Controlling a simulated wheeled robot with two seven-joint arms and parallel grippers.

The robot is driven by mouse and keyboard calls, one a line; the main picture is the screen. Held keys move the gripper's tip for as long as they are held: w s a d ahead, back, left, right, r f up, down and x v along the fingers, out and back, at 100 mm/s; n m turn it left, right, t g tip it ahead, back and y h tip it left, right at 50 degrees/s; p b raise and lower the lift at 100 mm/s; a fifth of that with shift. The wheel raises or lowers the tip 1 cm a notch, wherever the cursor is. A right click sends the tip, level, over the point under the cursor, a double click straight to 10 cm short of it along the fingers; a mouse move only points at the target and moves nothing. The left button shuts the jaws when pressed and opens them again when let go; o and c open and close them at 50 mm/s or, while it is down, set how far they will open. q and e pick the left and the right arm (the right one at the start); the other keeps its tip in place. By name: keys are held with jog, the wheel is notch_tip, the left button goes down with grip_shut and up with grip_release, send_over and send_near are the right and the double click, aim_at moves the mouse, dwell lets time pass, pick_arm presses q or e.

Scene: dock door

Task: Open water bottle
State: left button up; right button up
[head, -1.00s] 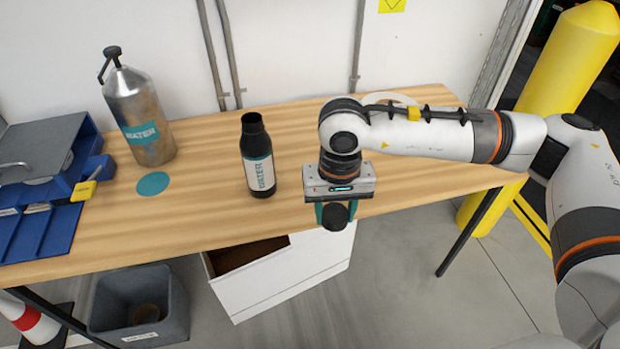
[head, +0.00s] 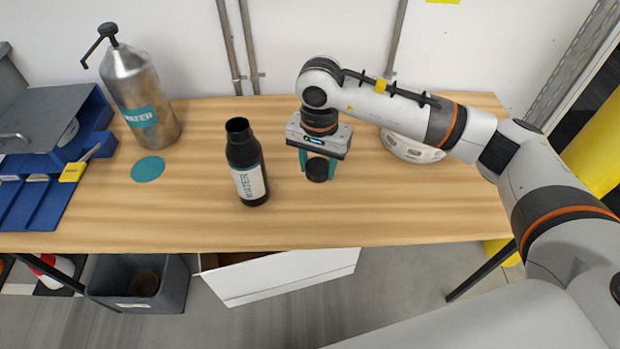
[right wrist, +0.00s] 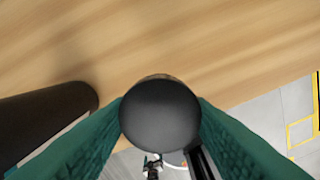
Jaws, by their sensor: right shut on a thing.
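The black water bottle (head: 243,160) stands upright on the wooden table with a white and teal "WATER" label. Its top is an open neck with no cap on it. My right gripper (head: 318,168) is just right of the bottle, apart from it, pointing down over the table. It is shut on a round black cap (head: 318,170). In the right wrist view the cap (right wrist: 160,113) sits between the teal fingers, with a dark part of the bottle (right wrist: 45,115) at left. My left gripper is not in view.
A metal "WATER" dispenser (head: 150,110) stands at the back left of the table, near a teal disc (head: 148,168). A blue tray (head: 30,195) is at far left. A white round object (head: 412,147) sits behind my right arm. The table's front middle (head: 330,220) is clear.

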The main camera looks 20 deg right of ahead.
aim_at(309, 195)
jog(key=w+f+m, duration=0.1)
jog(key=f, duration=0.2)
jog(key=w+f+m, duration=0.1)
jog(key=f, duration=0.3)
jog(key=w+a+f+m+p, duration=0.1)
jog(key=f, duration=0.3)
jog(key=shift+m, duration=0.4)
jog(key=shift+f+b, duration=0.15)
jog(key=shift+b, duration=0.15)
jog(key=o, duration=1.1)
